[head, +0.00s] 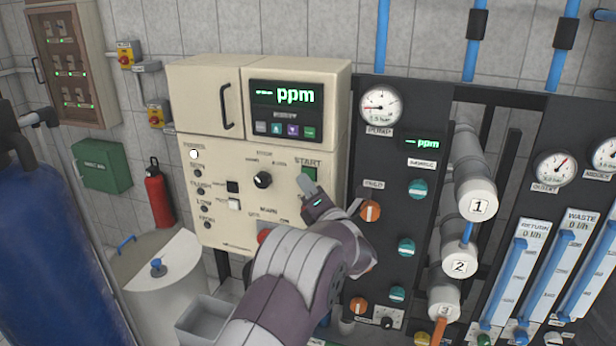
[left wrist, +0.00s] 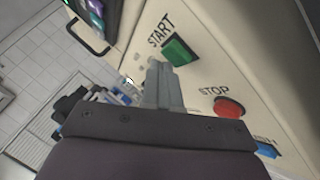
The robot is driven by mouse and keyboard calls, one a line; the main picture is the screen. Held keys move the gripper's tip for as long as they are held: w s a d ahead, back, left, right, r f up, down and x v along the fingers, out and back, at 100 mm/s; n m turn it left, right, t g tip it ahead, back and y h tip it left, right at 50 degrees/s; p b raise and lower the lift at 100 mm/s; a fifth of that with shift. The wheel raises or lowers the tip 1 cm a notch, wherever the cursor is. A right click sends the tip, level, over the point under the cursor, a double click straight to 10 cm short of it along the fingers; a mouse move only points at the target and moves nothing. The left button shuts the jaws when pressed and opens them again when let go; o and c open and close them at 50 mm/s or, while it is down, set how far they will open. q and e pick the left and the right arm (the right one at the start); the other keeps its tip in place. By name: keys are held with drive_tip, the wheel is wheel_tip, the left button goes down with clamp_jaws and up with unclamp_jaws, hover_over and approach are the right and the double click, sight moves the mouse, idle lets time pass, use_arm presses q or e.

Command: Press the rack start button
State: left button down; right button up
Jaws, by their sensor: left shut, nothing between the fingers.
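The green start button (head: 309,172) is on the beige control panel (head: 215,150), under the word START. In the left wrist view the green button (left wrist: 179,51) stands out from the panel, just beyond my fingertips. My left gripper (head: 306,184) is shut and empty, its tips just below the button in the head view. In the left wrist view the shut fingers (left wrist: 156,66) point at the panel, a little left of the button. I cannot tell whether they touch it. My right gripper is not in view.
A red stop button (left wrist: 229,107) sits near START, with a blue part (left wrist: 267,150) beyond it. A black selector knob (head: 263,180) is left of my fingers. Orange valve knob (head: 370,211) and gauges stand on the dark rack to the right. A display (head: 283,95) is above.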

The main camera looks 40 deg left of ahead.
use_arm(q)
drive_tip(key=shift+w+a+b, duration=0.15)
drive_tip(key=shift+w+b, duration=0.25)
drive_tip(key=shift+b, duration=0.05)
idle(0.4)
idle(0.3)
drive_tip(key=shift+s+d+b, duration=0.3)
drive_tip(key=shift+s+b, duration=0.4)
drive_tip(key=shift+s, duration=0.15)
drive_tip(key=s+b, duration=0.1)
drive_tip(key=s+d+b, duration=0.1)
drive_tip(key=s, duration=0.1)
drive_tip(key=s+b, duration=0.1)
drive_tip(key=shift+s+d, duration=0.25)
drive_tip(key=shift+s, duration=0.1)
